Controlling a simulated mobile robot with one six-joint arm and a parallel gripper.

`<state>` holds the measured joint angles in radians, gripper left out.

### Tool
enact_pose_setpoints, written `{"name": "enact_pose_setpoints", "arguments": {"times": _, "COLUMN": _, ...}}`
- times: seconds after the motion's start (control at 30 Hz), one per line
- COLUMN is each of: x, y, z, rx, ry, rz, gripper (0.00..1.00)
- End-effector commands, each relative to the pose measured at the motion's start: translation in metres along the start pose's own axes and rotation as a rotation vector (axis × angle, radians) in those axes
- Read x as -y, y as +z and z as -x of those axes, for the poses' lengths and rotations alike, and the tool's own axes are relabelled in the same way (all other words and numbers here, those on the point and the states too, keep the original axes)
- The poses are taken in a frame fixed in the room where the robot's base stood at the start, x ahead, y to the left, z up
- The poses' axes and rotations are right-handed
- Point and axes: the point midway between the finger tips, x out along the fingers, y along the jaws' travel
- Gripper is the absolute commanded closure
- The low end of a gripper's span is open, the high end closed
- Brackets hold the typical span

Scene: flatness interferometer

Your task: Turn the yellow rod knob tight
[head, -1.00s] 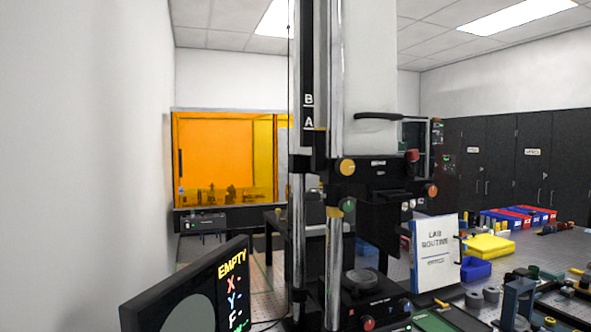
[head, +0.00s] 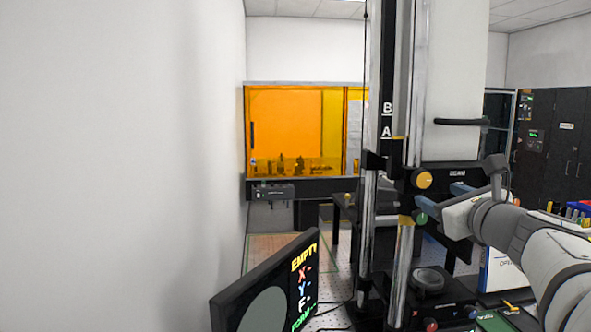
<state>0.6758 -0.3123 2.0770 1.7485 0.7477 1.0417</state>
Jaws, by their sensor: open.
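The yellow rod knob (head: 423,179) is a round disc on the black carriage of the tall instrument, beside its metal rods. My gripper (head: 443,198) reaches in from the right, its blue-grey fingers apart and pointing left. The fingertips are just below and to the right of the yellow knob in the picture. I cannot tell whether they touch anything. The gripper looks empty. A green knob (head: 421,217) sits lower on the same instrument, close to the lower fingertip in the picture.
A tilted display (head: 265,285) reading "EMPTY" with X, Y and F lines stands low at the left of the instrument. A red knob (head: 431,325) is on the base. An orange enclosure (head: 295,130) is behind. A blank white wall fills the left.

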Motion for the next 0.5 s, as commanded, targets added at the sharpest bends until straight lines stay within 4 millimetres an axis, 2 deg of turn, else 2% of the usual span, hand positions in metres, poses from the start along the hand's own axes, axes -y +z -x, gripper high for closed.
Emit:
{"name": "enact_pose_setpoints", "arguments": {"times": 0.03, "x": 0.006, "y": 0.005, "z": -0.001, "rx": 0.010, "ry": -0.016, "rz": -0.025, "gripper": 0.41}}
{"name": "enact_pose_setpoints", "arguments": {"times": 0.17, "x": 0.011, "y": 0.007, "z": -0.011, "rx": 0.020, "ry": -0.026, "rz": -0.050, "gripper": 0.41}}
{"name": "enact_pose_setpoints", "arguments": {"times": 0.5, "x": 0.011, "y": 0.008, "z": -0.064, "rx": 0.017, "ry": -0.024, "rz": -0.045, "gripper": 0.41}}
